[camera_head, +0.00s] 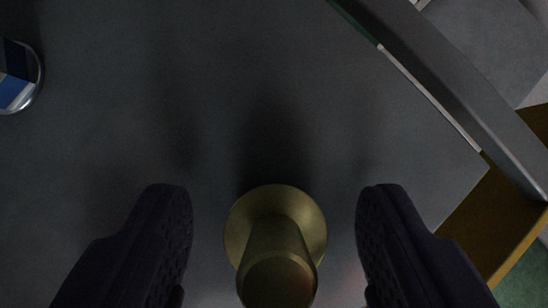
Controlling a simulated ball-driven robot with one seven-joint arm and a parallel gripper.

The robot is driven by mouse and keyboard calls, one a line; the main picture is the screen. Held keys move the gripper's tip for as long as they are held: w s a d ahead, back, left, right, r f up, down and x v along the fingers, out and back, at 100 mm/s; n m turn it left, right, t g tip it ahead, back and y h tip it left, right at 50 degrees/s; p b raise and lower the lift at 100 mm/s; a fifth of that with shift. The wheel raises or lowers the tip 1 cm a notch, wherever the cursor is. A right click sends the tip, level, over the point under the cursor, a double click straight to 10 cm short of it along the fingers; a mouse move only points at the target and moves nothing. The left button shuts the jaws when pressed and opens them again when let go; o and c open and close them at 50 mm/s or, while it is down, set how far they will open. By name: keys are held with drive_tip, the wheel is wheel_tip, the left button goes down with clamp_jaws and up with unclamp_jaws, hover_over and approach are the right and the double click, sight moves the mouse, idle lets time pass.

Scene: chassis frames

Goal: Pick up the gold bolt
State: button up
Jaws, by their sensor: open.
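The gold bolt (275,235) is at the bottom centre of the head camera view, with a round flange and a shank that points toward the camera. It appears to stand on the dark grey surface (250,90). My gripper (274,215) is open, with one dark finger to the left of the bolt and one to the right. There is a clear gap between each finger and the bolt, and neither touches it. The lower end of the bolt is close to the picture's bottom edge.
A shiny round object with blue and white parts (18,78) is at the left edge. A grey raised bar (450,80) runs diagonally along the upper right, with a yellow-brown part (495,225) below it. The grey surface above the bolt is clear.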

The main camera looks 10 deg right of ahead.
clamp_jaws()
drive_tip(key=shift+r, duration=0.15)
